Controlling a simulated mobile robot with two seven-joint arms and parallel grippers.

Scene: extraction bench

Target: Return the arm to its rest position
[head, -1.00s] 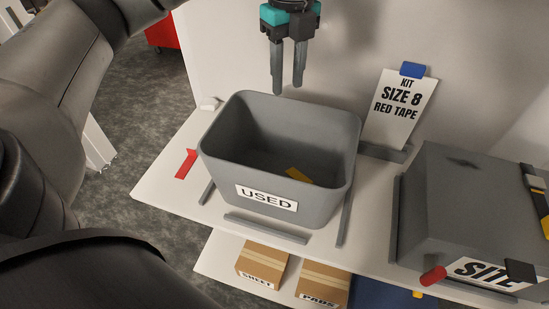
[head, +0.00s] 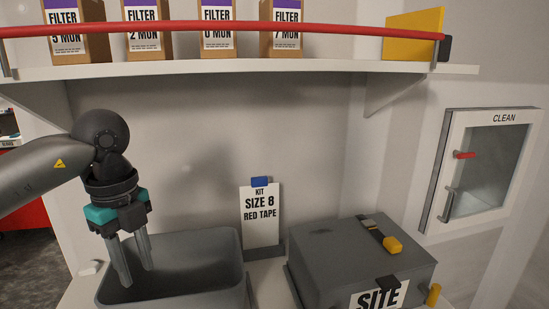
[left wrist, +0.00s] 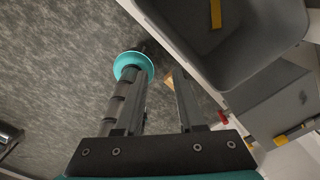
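My left arm comes in from the left in the head view. Its left gripper (head: 135,276) points down, with its two fingers apart and nothing between them. In that view the fingers overlap the left part of the grey bin (head: 215,262). In the left wrist view the left gripper (left wrist: 157,80) also shows open and empty, with mostly grey floor behind the fingers. There the grey bin (left wrist: 262,45) lies to the upper right, apart from the fingers, with a yellow piece (left wrist: 215,14) inside. My right gripper is not in view.
A shelf (head: 250,67) with filter boxes (head: 217,30) and a red rail (head: 330,32) runs above the arm. A kit card (head: 261,215) stands behind the bin. A grey SITE box (head: 350,255) is right of it, and a CLEAN cabinet (head: 485,170) hangs farther right.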

